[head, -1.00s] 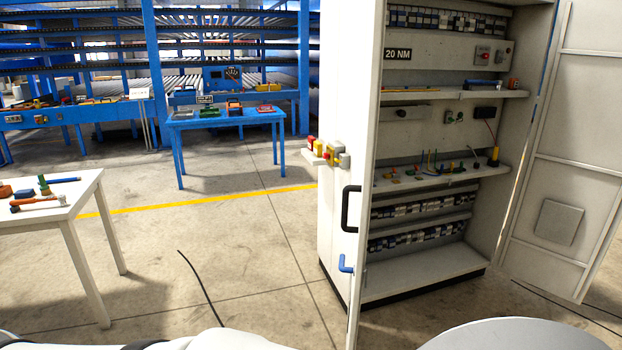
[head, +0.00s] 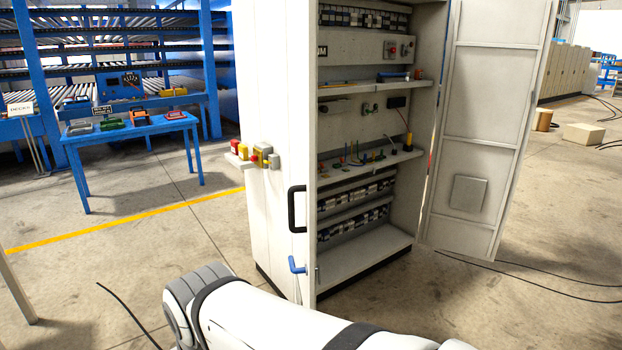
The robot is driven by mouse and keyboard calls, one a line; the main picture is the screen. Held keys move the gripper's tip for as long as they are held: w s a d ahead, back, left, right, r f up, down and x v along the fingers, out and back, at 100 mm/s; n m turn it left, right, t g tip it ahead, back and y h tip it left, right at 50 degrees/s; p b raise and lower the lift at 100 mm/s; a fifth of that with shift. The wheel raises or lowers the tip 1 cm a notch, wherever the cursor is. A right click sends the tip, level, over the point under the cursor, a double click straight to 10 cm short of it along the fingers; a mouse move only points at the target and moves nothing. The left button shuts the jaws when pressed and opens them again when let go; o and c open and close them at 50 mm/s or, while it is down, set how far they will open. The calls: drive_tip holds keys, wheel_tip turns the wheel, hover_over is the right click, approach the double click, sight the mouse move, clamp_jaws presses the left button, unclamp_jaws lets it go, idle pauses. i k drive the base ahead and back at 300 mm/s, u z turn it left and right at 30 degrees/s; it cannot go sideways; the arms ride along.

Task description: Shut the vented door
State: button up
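A tall pale cabinet (head: 265,120) stands open in the middle of the head view. Its right door (head: 487,130) is swung wide open, with its inner face toward me. A square grey plate (head: 468,194) sits low on that door; I cannot tell whether it is the vent. The left door (head: 309,130) is also open and seen nearly edge-on. It carries a black handle (head: 296,209) and a blue lever (head: 296,265). My white arm crosses the bottom of the view, but my gripper is out of view.
Cabinet shelves (head: 375,165) hold small parts and wires. A blue table (head: 130,130) stands at left. Cables (head: 540,285) lie on the floor at right. Floor in front of the right door looks mostly clear.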

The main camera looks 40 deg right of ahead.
sight(302, 16)
drive_tip(key=z, duration=1.25)
drive_tip(key=i, duration=0.95)
drive_tip(key=z, duration=0.1)
drive_tip(key=k, duration=0.5)
drive_tip(key=u, duration=1.05)
drive_tip(key=i, duration=0.65)
drive_tip(key=z, duration=0.1)
